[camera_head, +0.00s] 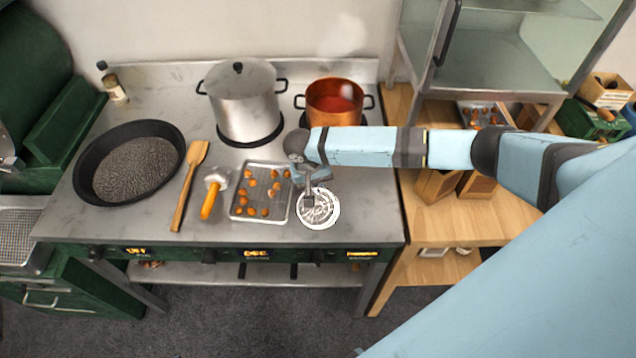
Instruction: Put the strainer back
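A round white and silver piece that looks like the strainer (325,214) is at the front right of the steel stove top, just right of the chestnut tray. My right gripper (308,198) points down over it, and its fingers overlap the strainer's upper left part. I cannot tell whether the fingers are closed on it, or whether it rests on the surface. The strainer's handle is not clear and may be hidden by the gripper. My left gripper is not in view.
A metal tray (237,209) holds several chestnuts. An orange-handled tool (209,200), a wooden spatula (187,187) and a black pan (86,177) lie left. A lidded steel pot (243,100) and a copper pot (334,103) stand behind. A wooden table (455,215) adjoins right.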

